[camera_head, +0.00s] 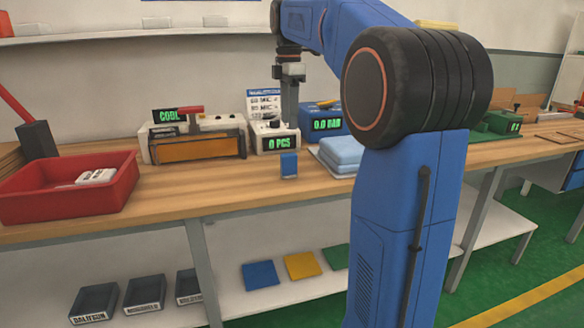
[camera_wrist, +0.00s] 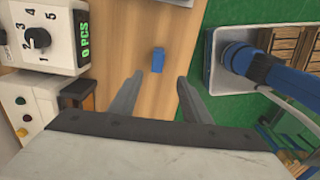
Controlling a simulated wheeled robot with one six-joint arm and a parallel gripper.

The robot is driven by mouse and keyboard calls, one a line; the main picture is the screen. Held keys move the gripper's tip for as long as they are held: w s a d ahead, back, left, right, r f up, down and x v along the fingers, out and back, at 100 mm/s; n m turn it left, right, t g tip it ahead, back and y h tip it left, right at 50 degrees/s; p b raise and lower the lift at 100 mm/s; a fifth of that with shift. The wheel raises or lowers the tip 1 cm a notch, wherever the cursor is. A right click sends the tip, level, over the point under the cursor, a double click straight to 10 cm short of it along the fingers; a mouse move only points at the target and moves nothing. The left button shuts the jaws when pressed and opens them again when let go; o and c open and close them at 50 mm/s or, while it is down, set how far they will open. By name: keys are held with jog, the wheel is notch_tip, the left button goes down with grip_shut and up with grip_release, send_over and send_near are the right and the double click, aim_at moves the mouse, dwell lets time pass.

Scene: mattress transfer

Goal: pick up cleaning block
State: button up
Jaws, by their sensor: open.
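A small blue block (camera_head: 289,165) stands on the wooden workbench in front of the white counter device. It is the likely cleaning block, though no label can be read. In the wrist view the blue block (camera_wrist: 158,60) lies ahead of the fingertips, between their lines. My gripper (camera_wrist: 160,78) is open and empty, its two grey fingers apart. In the head view my gripper (camera_head: 289,120) points down above the bench, just behind and above the block, not visibly touching it.
The counter device (camera_head: 270,137) reads 0 PCS. A red bin (camera_head: 120,190) with white pieces sits at left. Folded light blue cloths (camera_head: 342,152) lie right of the block. A blue display unit (camera_head: 328,122) is behind them. Bare wood (camera_head: 220,180) lies left of the block.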

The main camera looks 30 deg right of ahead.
send_near(289, 167)
jog(key=f, duration=0.5)
jog(key=shift+w+d+f, duration=0.15)
jog(key=shift+w+d, duration=0.15)
jog(key=shift+w, duration=0.05)
jog(key=shift+w+d+f, duration=0.1)
jog(key=shift+w+f, duration=0.05)
jog(key=shift+f, duration=1.2)
jog(key=shift+w+f, duration=0.15)
jog(key=shift+f, duration=1.15)
grip_shut()
